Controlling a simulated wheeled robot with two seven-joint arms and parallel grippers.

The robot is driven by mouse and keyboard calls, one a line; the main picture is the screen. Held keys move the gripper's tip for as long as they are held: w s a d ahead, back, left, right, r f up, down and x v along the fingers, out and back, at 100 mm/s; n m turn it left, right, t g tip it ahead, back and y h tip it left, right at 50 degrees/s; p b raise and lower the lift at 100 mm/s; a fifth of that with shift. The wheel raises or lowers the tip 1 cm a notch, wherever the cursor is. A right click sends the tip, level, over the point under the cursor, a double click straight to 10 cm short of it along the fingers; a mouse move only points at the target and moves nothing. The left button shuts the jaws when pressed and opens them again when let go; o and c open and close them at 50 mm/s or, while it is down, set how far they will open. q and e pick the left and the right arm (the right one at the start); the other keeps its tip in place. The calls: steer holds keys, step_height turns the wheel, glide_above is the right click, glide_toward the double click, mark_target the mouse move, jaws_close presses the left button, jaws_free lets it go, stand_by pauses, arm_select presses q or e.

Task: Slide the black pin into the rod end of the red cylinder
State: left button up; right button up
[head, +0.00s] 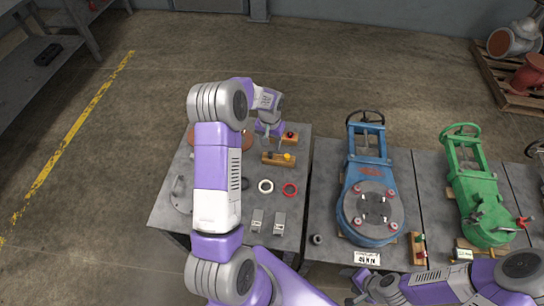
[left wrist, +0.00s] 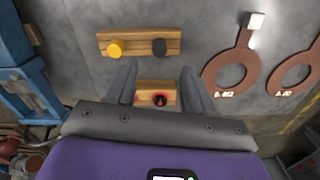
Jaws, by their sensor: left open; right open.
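A wooden block (head: 278,162) on the left table carries a yellow knob and a black knob; in the left wrist view the black knob (left wrist: 159,47) sits beside the yellow knob (left wrist: 115,48). A smaller wooden block (left wrist: 143,91) holds a black piece with red (left wrist: 160,99), and shows between my left fingers. I cannot tell which black piece is the pin. My left gripper (left wrist: 158,68) is open and empty, pointing down over the blocks; in the head view my wrist partly hides it. My right gripper (head: 360,288) is open and empty at the bottom edge. I recognise no red cylinder.
A white ring (head: 266,186), a red ring (head: 290,190) and two grey brackets (head: 257,219) lie on the left table. Brown tagged rings (left wrist: 231,70) lie beside the blocks. A blue valve (head: 352,205) and a green valve (head: 487,205) lie on tables to the right.

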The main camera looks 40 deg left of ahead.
mark_target(270, 153)
arm_select(q)
step_height(270, 153, down, 6)
steer(key=shift+f+b, duration=0.2)
steer(key=shift+b, duration=0.4)
steer(key=shift+r, duration=0.1)
steer(key=shift+c, duration=0.5)
jaws_close()
